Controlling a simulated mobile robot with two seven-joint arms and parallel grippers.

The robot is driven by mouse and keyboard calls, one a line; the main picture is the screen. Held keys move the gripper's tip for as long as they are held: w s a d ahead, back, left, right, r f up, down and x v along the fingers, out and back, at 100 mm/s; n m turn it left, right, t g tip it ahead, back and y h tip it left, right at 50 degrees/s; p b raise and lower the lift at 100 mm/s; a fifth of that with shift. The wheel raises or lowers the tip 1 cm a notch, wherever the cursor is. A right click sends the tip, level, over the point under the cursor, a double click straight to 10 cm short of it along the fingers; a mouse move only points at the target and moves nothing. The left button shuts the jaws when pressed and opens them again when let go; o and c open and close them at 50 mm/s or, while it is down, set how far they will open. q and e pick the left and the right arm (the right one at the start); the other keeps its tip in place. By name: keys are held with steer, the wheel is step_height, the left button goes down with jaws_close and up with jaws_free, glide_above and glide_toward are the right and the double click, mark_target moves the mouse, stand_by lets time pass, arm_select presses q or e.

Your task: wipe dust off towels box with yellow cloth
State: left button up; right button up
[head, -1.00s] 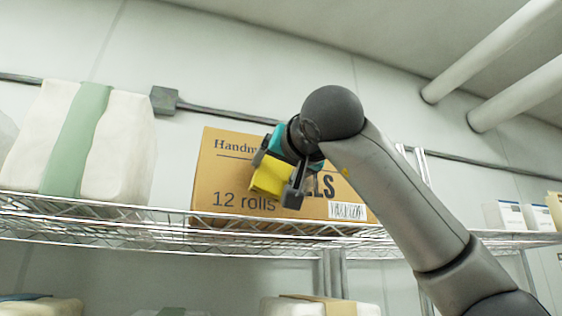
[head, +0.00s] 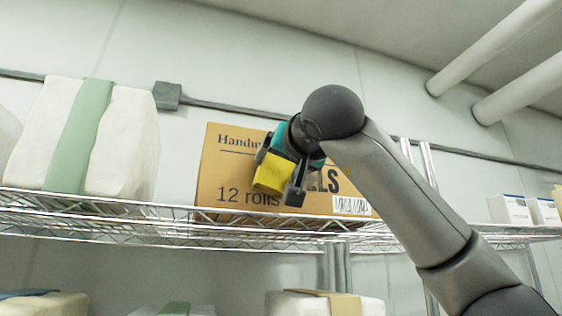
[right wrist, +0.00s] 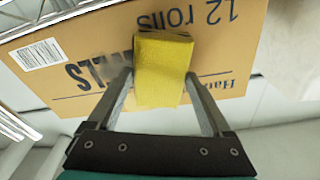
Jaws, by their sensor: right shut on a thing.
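The towels box (head: 228,165) is a brown cardboard box with dark lettering and a barcode label, standing on the wire shelf. It also shows upside down in the right wrist view (right wrist: 95,40), with a grey dust smudge near the lettering beside the cloth. My right gripper (head: 281,180) is shut on the folded yellow cloth (head: 272,172), in front of the box's printed face. The cloth fills the space between the fingers in the right wrist view (right wrist: 161,68). It appears against the box face, but I cannot tell whether it touches. My left gripper is not in view.
The wire shelf (head: 120,221) runs across the view. A white wrapped bundle with a green band (head: 125,140) stands left of the box. Small white cartons (head: 510,209) stand at the right. More wrapped bundles (head: 300,303) lie on the level below.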

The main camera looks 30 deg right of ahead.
steer(key=shift+w+d, duration=0.1)
steer(key=shift+w, duration=0.35)
steer(key=shift+s+d+p, duration=0.4)
steer(key=shift+d+p, duration=0.25)
steer(key=shift+d, duration=1.3)
steer(key=shift+s+d+p, duration=0.45)
steer(key=shift+d+p, duration=0.2)
steer(key=shift+d, duration=1.3)
steer(key=shift+s+d+p, duration=0.4)
steer(key=shift+d+p, duration=0.25)
steer(key=shift+d, duration=1.3)
steer(key=shift+w+a+p, duration=0.35)
steer(key=shift+w+a, duration=0.1)
steer(key=shift+a, duration=1.5)
steer(key=shift+w+a+p, duration=0.3)
steer(key=shift+w+a, duration=0.1)
steer(key=shift+a, duration=1.6)
steer(key=shift+w+a+p, duration=0.35)
steer(key=shift+w+a, duration=0.1)
steer(key=shift+a, duration=1.5)
